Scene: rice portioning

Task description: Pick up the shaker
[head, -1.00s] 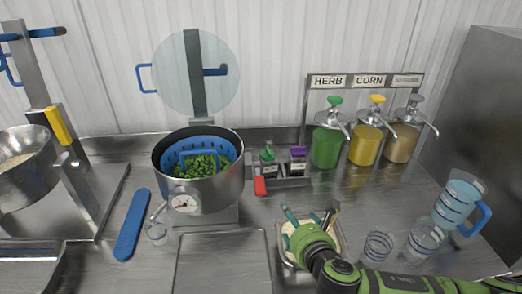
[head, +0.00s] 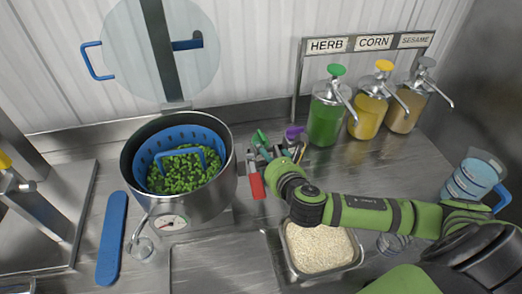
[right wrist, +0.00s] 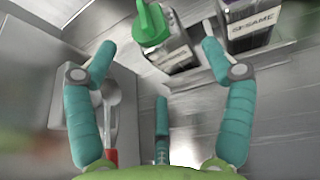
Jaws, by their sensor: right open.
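The green-capped shaker (right wrist: 152,26) has a dark, labelled body. The second shaker (right wrist: 250,22) has a label reading SESAME; its top is cut off in the right wrist view. In the head view a purple cap (head: 294,132) shows just behind my right gripper (head: 272,150), which hides most of both shakers. My right gripper (right wrist: 158,50) is open and empty, with its teal fingers spread and pointing toward the shakers. The green cap lies between the fingertips in the picture, apart from them. My left gripper is not in view.
A red-handled utensil (head: 257,186) lies close to my right gripper. A steel pot (head: 190,205) with greens stands left, a rice tray (head: 357,262) in front under my arm. Herb (head: 325,122), corn (head: 367,116) and sesame (head: 405,110) pump bottles stand right.

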